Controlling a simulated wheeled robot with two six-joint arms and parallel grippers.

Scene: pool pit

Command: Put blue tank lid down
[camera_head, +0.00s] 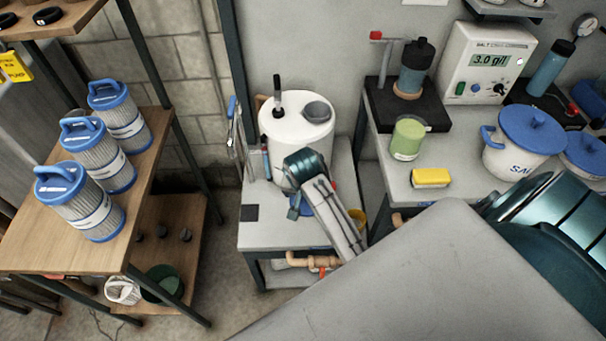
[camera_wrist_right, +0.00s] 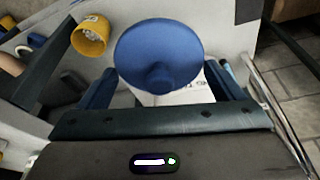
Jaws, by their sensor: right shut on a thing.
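The round blue tank lid (camera_wrist_right: 158,45) fills the upper middle of the right wrist view, its knob towards me. It sits between the blue fingers of my right gripper (camera_wrist_right: 160,85), which is shut on it. In the head view my right gripper (camera_head: 302,208) is low in front of the white tank (camera_head: 283,135), over the grey bench. Only a small blue part of the lid (camera_head: 315,207) shows there, the rest hidden by my gripper. I cannot tell whether the lid touches the bench. My left gripper is not in view.
A yellow cup (camera_wrist_right: 91,36) stands close beside the lid. A black stick (camera_head: 278,97) and grey bowl (camera_head: 317,112) are on the tank top. Bare bench (camera_head: 265,235) shows at the front left. Blue-topped filters (camera_head: 85,205) stand on the left shelf.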

